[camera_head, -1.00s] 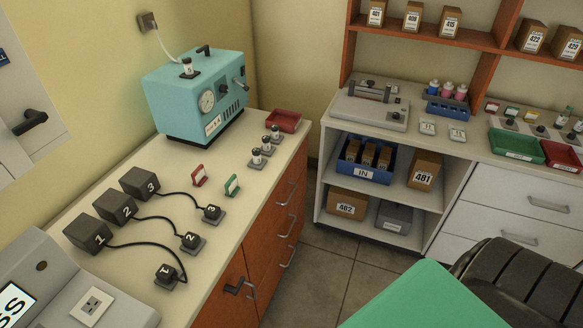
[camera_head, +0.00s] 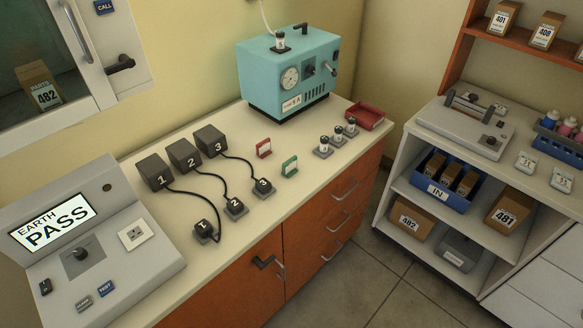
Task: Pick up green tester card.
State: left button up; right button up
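A small green card (camera_head: 289,167) stands upright in a holder on the cream counter, right of the numbered black blocks. A similar red card (camera_head: 264,148) stands just behind and to the left of it. The grey tester (camera_head: 95,245) at the left end of the counter has a screen (camera_head: 53,222) reading "EARTH PASS". Neither of my grippers shows in the head view.
Black blocks 1, 2 and 3 (camera_head: 184,155) have cables running to small numbered plugs (camera_head: 235,207). A teal machine (camera_head: 287,75), several small vials (camera_head: 337,136) and a red tray (camera_head: 365,116) stand farther back. Grey floor (camera_head: 350,275) lies between the counter and the right shelf unit (camera_head: 400,190).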

aim_at(289, 166)
jog(key=i+l, duration=0.15)
jog(key=l, duration=0.25)
jog(key=i+l+u, duration=0.15)
jog(key=l, duration=0.25)
jog(key=i+l, duration=0.15)
jog(key=l, duration=0.25)
jog(key=u, duration=0.05)
